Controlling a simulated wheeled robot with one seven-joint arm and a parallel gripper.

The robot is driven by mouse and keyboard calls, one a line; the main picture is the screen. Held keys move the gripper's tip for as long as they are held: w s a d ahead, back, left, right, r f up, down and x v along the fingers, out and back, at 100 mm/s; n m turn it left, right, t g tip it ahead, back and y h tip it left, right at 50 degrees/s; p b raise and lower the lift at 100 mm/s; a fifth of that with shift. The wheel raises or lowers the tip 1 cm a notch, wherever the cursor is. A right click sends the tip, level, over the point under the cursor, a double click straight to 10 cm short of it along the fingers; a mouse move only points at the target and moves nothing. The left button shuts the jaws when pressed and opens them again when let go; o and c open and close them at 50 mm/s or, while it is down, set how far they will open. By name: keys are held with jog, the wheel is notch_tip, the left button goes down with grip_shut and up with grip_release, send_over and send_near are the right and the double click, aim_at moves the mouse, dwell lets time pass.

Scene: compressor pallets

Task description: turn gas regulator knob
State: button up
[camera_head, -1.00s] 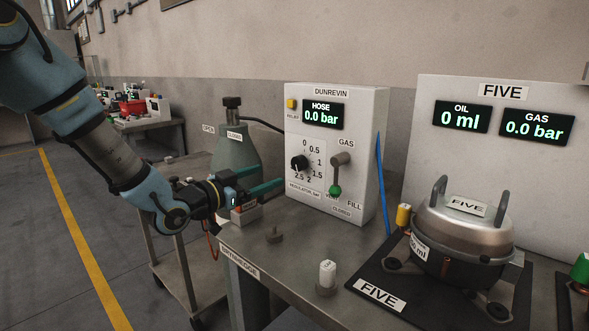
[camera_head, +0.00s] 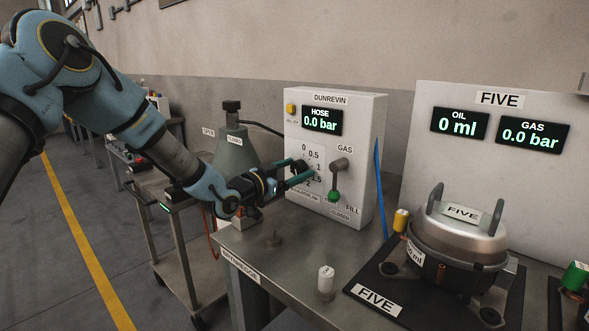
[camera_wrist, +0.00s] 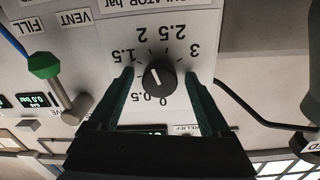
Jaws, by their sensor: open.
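The gas regulator knob (camera_wrist: 160,76) is a round black dial with a white mark, on a scale numbered 0 to 3, upside down in the wrist view. It sits on the front of the white DUNREVIN box (camera_head: 366,120). My gripper (camera_head: 308,170) is at the dial in the head view, where the fingers hide most of the knob. In the wrist view, the two green fingers of my gripper (camera_wrist: 161,78) are apart, one on each side of the knob, with gaps visible. The HOSE display (camera_head: 321,120) reads 0.0 bar.
The green-tipped GAS lever (camera_head: 337,180) is close to the right of my fingers. A lidded metal pot (camera_head: 455,240) stands on a black FIVE mat (camera_head: 410,306). A grey cylinder (camera_head: 232,150) stands left of the box. A white-capped post (camera_head: 326,280) is at the table front.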

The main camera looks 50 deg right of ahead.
grip_shut()
dwell(0.6)
jog(key=n+b, duration=0.1)
jog(key=n, duration=0.3)
jog(key=shift+a+f+n+b, duration=0.1)
jog(key=shift+f+n+b, duration=0.05)
jog(key=shift+n+b, duration=0.15)
jog(key=n, duration=0.3)
jog(key=shift+n+b, duration=0.3)
jog(key=shift+n, duration=0.1)
jog(key=n, duration=0.4)
jog(key=shift+n+t+b, duration=0.3)
jog(key=shift+n, duration=1.8)
